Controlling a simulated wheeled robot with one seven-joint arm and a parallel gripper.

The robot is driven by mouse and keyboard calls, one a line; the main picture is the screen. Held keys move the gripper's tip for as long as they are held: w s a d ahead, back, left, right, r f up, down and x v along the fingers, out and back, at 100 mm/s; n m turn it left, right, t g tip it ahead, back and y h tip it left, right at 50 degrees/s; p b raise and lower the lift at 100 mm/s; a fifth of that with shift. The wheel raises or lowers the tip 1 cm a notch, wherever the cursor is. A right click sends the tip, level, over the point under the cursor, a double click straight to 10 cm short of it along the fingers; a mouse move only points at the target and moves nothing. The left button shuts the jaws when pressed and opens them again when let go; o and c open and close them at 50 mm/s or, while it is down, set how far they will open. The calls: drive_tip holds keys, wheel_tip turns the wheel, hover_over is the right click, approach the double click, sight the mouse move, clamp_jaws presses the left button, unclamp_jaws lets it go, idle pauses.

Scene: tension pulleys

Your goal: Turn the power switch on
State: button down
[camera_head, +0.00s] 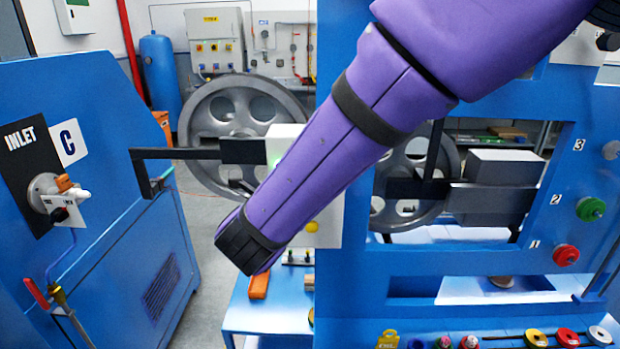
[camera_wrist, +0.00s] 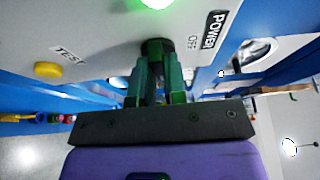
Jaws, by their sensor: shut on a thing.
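The power switch (camera_wrist: 157,45) is a small dark knob on a pale panel in the wrist view. The label POWER (camera_wrist: 214,29) with OFF beside it is to its right. My gripper (camera_wrist: 159,62) has both fingers shut on the knob, which they partly cover. A green lamp (camera_wrist: 157,3) glows on the panel above the switch. In the head view, my purple arm crosses in front of the pale panel (camera_head: 327,213) and hides my gripper and the switch.
A yellow button marked TEST (camera_wrist: 47,70) is left of the switch; it also shows in the head view (camera_head: 312,226). A blue machine frame (camera_head: 440,262) with a pulley wheel (camera_head: 400,190) is at the right. A blue INLET cabinet (camera_head: 110,240) stands at the left.

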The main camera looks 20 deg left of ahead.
drive_tip(key=shift+w+r, duration=0.1)
idle(0.3)
drive_tip(key=c, duration=1.2)
unclamp_jaws()
drive_tip(key=shift+o, duration=0.2)
drive_tip(key=s+a, duration=0.1)
drive_tip(key=s, duration=0.9)
drive_tip(key=shift+s+a, duration=0.3)
drive_tip(key=shift+s, duration=0.05)
